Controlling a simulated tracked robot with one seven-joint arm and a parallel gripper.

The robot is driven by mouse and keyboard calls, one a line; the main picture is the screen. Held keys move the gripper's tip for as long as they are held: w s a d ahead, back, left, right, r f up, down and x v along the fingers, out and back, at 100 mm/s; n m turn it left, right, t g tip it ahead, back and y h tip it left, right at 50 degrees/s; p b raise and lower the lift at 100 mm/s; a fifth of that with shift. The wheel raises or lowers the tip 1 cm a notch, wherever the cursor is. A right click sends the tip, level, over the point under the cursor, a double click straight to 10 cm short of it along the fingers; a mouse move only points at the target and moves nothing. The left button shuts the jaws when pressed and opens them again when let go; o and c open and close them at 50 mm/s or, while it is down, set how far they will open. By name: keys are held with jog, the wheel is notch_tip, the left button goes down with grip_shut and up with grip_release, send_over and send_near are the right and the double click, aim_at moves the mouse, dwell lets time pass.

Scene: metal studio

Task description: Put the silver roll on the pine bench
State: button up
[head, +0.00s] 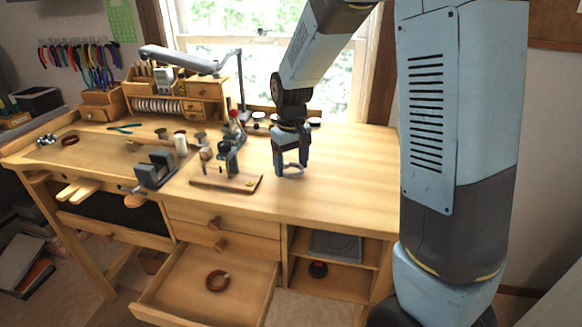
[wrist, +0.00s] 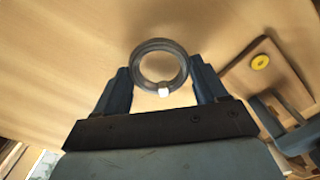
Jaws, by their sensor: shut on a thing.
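The silver roll (wrist: 181,60) is a grey ring with a small pale spot on its rim. In the wrist view it sits between the two fingers of my gripper (wrist: 160,82), which is shut on it. In the head view my gripper (head: 291,168) points down over the middle right of the pine bench (head: 345,180), with the roll's lower edge low between the fingertips. The fingertips are close to the bench top; I cannot tell whether the roll touches it. The bench top also fills the wrist view behind the roll (wrist: 60,50).
A wooden board with a clamp tool (head: 228,180) stands just left of my gripper. A vise (head: 155,170) is further left. A drawer (head: 170,300) is pulled out below, holding a brown ring (head: 217,281). The bench's right part is clear.

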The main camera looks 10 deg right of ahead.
jog(key=shift+f, duration=0.6)
jog(key=o, duration=1.1)
jog(key=shift+f, duration=0.1)
jog(key=shift+c, duration=0.2)
notch_tip(320, 180, up, 12)
jog(key=s+d+r+m+t, duration=0.2)
jog(key=s+d, duration=0.4)
jog(key=s, duration=0.5)
jog(key=s+d+r+m+t, duration=0.2)
jog(key=s+d+r, duration=0.3)
jog(key=s, duration=0.7)
jog(key=shift+d+r+m+t, duration=0.2)
jog(key=shift+d+m+t, duration=0.1)
jog(key=shift+d+t, duration=0.5)
